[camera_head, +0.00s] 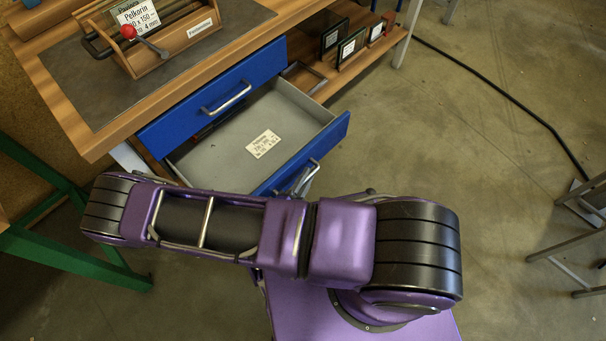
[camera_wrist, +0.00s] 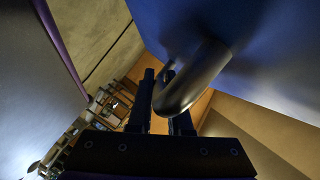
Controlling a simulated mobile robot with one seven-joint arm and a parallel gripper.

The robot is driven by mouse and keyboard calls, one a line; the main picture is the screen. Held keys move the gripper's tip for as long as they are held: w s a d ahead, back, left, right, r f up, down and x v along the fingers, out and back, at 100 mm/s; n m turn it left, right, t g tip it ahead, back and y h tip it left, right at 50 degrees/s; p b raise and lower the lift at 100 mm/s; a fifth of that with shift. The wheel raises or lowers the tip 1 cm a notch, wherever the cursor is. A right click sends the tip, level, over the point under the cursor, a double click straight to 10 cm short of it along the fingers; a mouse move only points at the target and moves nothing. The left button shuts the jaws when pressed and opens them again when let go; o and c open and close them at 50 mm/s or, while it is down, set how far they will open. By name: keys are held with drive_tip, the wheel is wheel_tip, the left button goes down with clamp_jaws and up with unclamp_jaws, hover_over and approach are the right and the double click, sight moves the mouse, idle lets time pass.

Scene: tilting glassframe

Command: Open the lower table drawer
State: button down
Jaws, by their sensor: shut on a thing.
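The lower table drawer (camera_head: 327,139) stands pulled out from the table, with its grey inside showing and a white label (camera_head: 263,144) lying on its floor. Its blue front carries a metal handle (camera_head: 311,170), partly hidden by my arm. In the wrist view the curved handle (camera_wrist: 193,80) is large, in front of the blue drawer face (camera_wrist: 265,55). My gripper (camera_wrist: 161,82) is shut on this handle, with its dark fingers at the bar. In the head view my purple arm hides most of the gripper.
The upper blue drawer (camera_head: 215,101) is closed above it. The tabletop (camera_head: 75,88) holds a wooden tool (camera_head: 180,45) with a red knob. A low shelf (camera_head: 322,84) with dark panes is at the right. Green legs (camera_head: 75,260) stand at left; the floor (camera_head: 450,140) at right is mostly clear.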

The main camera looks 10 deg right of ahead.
drive_tip(key=c, duration=0.8)
unclamp_jaws()
drive_tip(key=shift+c, duration=0.2)
drive_tip(key=shift+a, duration=0.1)
drive_tip(key=v, duration=1.7)
drive_tip(key=shift+s, duration=0.25)
drive_tip(key=shift+a+f, duration=0.1)
drive_tip(key=shift+a, duration=0.05)
